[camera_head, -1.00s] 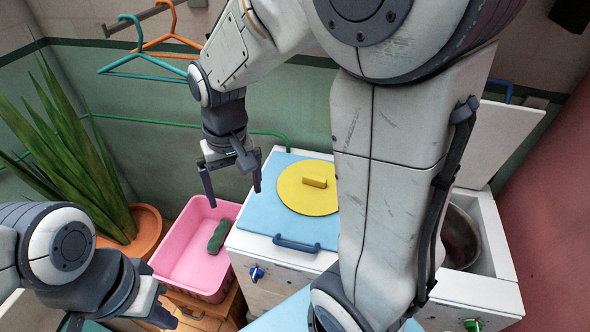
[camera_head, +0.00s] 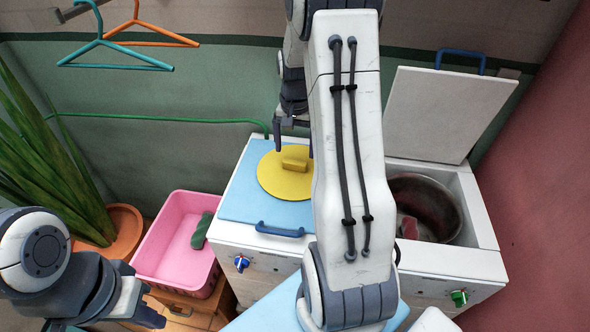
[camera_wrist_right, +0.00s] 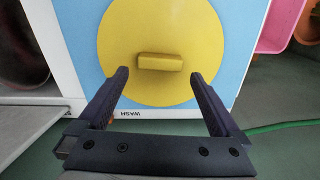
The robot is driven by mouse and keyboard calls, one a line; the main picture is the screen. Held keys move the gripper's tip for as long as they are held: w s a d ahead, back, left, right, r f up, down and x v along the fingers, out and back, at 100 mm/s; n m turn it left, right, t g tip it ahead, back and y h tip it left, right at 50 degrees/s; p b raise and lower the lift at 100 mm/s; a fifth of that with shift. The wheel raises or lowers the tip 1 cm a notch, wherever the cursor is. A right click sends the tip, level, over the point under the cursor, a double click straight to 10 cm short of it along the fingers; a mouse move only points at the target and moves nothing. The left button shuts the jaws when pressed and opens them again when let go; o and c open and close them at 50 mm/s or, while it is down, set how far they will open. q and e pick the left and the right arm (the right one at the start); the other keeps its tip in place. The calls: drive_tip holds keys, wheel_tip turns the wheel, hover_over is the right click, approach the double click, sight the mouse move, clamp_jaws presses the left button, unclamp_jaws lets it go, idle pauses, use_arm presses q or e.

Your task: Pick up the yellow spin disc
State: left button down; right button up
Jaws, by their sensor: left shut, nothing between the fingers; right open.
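The yellow spin disc (camera_head: 275,184) lies flat on the blue lid (camera_head: 237,200) of the left part of the washer. A raised yellow bar handle (camera_head: 294,165) crosses its middle. My right gripper (camera_head: 293,146) is open and empty at the disc's far side, beside the handle. In the right wrist view, the disc (camera_wrist_right: 160,25) and its handle (camera_wrist_right: 160,61) show whole, with the handle just beyond and between the open fingertips of my right gripper (camera_wrist_right: 159,76). My left gripper (camera_head: 152,318) is shut and empty at the lower left, far from the disc.
The open washer tub (camera_head: 425,200) with its raised white lid (camera_head: 447,115) is on the right. A pink basket (camera_head: 170,243) holding a dark green item (camera_head: 201,231) stands left of the washer. A potted plant (camera_head: 118,235) is further left. Hangers (camera_head: 110,50) hang above.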

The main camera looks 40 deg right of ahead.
sight(295, 161)
wheel_tip(295, 161, down, 5)
drive_tip(key=shift+f, duration=0.15)
drive_tip(key=c, duration=1.1)
drive_tip(key=shift+c, duration=0.3)
drive_tip(key=shift+r, duration=0.2)
